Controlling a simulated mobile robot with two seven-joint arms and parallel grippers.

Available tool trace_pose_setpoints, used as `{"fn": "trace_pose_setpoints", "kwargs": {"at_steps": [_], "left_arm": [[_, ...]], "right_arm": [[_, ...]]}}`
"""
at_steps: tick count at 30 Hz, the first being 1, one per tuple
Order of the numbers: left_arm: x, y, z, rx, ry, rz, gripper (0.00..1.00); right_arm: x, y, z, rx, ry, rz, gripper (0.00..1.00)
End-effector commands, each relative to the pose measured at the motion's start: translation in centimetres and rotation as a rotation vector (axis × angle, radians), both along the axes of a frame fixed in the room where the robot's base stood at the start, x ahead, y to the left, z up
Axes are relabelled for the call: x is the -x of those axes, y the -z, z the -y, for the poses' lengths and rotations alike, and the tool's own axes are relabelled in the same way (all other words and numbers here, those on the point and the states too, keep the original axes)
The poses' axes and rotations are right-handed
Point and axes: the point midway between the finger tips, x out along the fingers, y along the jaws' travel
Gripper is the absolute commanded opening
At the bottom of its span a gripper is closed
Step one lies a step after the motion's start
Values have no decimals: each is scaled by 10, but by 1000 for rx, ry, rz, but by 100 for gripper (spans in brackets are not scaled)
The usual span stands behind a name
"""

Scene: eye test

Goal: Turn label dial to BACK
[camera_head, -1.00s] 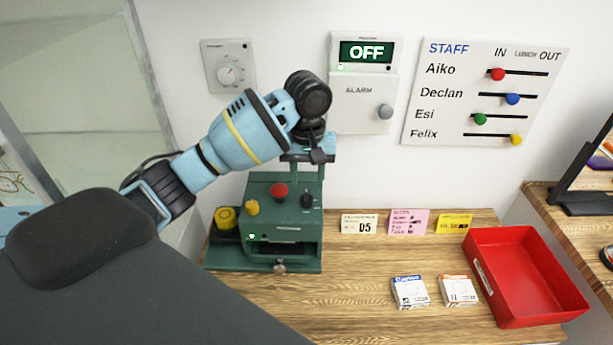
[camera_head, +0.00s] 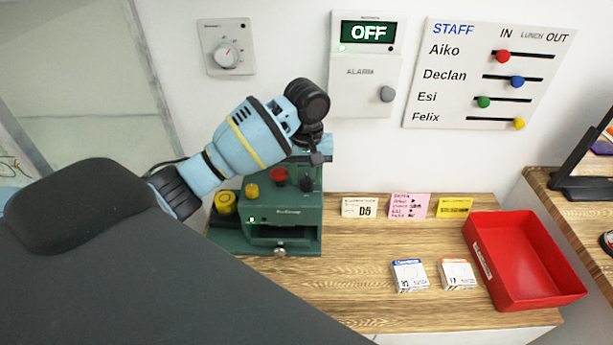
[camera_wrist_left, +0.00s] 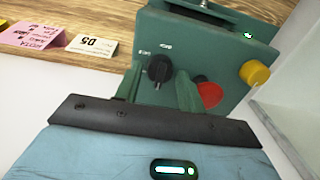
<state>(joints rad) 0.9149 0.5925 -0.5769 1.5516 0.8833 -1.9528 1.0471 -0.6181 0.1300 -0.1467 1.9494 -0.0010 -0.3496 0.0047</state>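The label dial (camera_head: 307,185) is a small black knob on the top of the green machine (camera_head: 285,212), right of a red button (camera_head: 279,174). In the left wrist view the dial (camera_wrist_left: 160,68) has its grip ridge pointing down the picture, with small printed words beside it, too small to read surely. My left gripper (camera_head: 308,172) is above the machine, right at the dial. Its two green fingers (camera_wrist_left: 158,85) stand apart, with the dial showing in the gap and clear space on both sides. I cannot tell how far down around it they reach. My right gripper is not in view.
A yellow knob (camera_head: 252,191) sits left of the red button. An alarm box (camera_head: 367,95) reading OFF, a thermostat dial (camera_head: 227,55) and a staff board (camera_head: 487,75) are on the wall behind. Cards, two small boxes (camera_head: 410,275) and a red tray (camera_head: 479,268) lie to the right.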

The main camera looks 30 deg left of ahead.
Motion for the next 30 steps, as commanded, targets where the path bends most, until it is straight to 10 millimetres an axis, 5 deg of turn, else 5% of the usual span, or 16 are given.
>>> {"fn": "trace_pose_setpoints", "kwargs": {"at_steps": [12,19,30], "left_arm": [[0,9,0,-1,1,1,39],[0,8,0,-1,1,1,9],[0,8,0,-1,59,1,7]], "right_arm": [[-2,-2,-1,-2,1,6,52],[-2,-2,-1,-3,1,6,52],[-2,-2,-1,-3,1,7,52]]}}
